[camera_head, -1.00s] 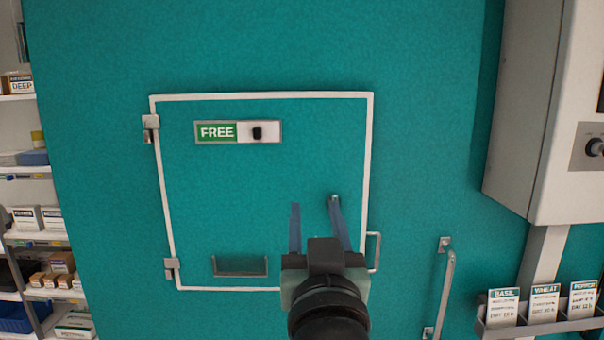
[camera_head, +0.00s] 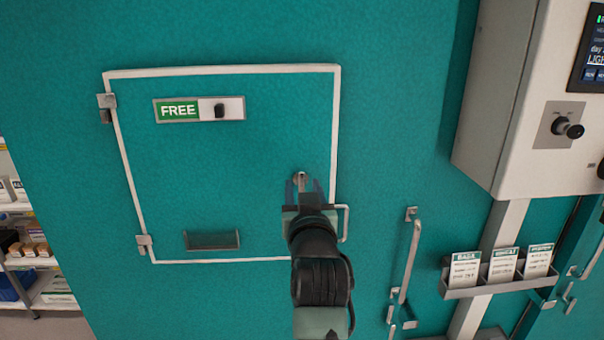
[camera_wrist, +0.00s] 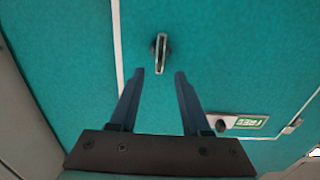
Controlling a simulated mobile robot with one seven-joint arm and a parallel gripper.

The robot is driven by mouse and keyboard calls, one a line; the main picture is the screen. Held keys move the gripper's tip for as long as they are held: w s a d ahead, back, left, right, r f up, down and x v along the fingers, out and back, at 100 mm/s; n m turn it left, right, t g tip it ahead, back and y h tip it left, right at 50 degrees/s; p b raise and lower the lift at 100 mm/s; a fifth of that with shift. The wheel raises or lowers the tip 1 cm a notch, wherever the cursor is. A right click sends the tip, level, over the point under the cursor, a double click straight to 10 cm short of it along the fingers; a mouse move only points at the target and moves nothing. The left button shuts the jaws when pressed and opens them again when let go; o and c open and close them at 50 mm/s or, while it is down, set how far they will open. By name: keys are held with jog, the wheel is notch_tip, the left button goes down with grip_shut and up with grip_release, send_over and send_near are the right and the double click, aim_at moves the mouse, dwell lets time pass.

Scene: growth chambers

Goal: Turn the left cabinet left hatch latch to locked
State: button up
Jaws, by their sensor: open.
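The teal hatch (camera_head: 220,160) with a white border is closed in the cabinet wall. Its latch (camera_head: 300,177) is a small metal knob near the right border, and it also shows in the wrist view (camera_wrist: 161,54) as an upright thin tab on a round base. My gripper (camera_head: 303,184) is open at the latch in the head view. In the wrist view my gripper (camera_wrist: 167,73) has its two blue fingers apart, with the latch just beyond and between the tips, not gripped. A sign (camera_head: 199,109) on the hatch reads FREE on green; it shows tilted in the wrist view (camera_wrist: 238,122).
A looped handle (camera_head: 343,223) sits at the hatch's right edge, close to my gripper. A long vertical handle (camera_head: 409,262) stands farther right. A grey control box (camera_head: 512,105) juts out at upper right, above a card rack (camera_head: 500,287). Shelves (camera_head: 40,260) stand at left.

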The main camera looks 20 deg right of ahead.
aim_at(302, 178)
jog(key=shift+p+x, duration=0.4)
jog(key=shift+x, duration=1.3)
grip_shut()
